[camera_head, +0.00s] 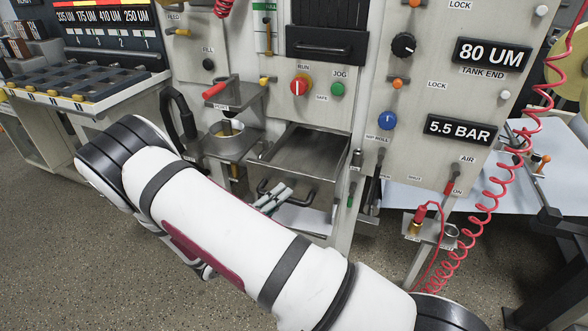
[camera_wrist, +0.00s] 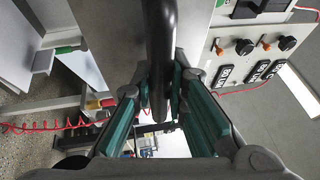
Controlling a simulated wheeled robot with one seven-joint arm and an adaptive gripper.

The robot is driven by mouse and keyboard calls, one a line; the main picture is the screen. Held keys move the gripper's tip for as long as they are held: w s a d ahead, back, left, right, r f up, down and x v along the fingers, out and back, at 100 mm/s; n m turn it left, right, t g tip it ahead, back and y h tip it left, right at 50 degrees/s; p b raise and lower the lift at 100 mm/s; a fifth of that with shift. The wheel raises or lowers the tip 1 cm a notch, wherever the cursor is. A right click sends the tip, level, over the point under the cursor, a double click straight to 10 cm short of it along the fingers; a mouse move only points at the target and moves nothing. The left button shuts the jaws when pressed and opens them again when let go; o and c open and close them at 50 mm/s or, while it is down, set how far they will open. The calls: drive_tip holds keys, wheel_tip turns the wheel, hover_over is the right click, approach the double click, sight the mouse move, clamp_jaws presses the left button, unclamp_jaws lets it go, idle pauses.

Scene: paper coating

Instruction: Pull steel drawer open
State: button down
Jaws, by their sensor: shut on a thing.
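The steel drawer (camera_head: 300,152) is an open-topped metal tray in the lower middle of the machine front in the head view. It juts out from the panel, and its inside looks empty. Its dark bar handle (camera_head: 310,201) is below the tray's front edge. My gripper (camera_head: 275,195) is at this handle, with its green-lined fingers partly hidden by my arm. In the wrist view the black handle (camera_wrist: 160,45) runs between the two green pads of my gripper (camera_wrist: 160,88), which is shut on it.
A metal cup (camera_head: 225,143) on a bracket and a red-handled lever (camera_head: 215,90) are left of the drawer. A coiled red air hose (camera_head: 490,205) hangs at the right. The speckled floor (camera_head: 70,240) is clear at the lower left.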

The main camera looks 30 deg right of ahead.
drive_tip(key=s+a+p, duration=0.1)
drive_tip(key=s+a, duration=0.3)
drive_tip(key=a, duration=0.2)
drive_tip(key=shift+s, duration=0.35)
drive_tip(key=c, duration=1.6)
unclamp_jaws()
drive_tip(key=shift+o, duration=0.2)
drive_tip(key=v, duration=1.2)
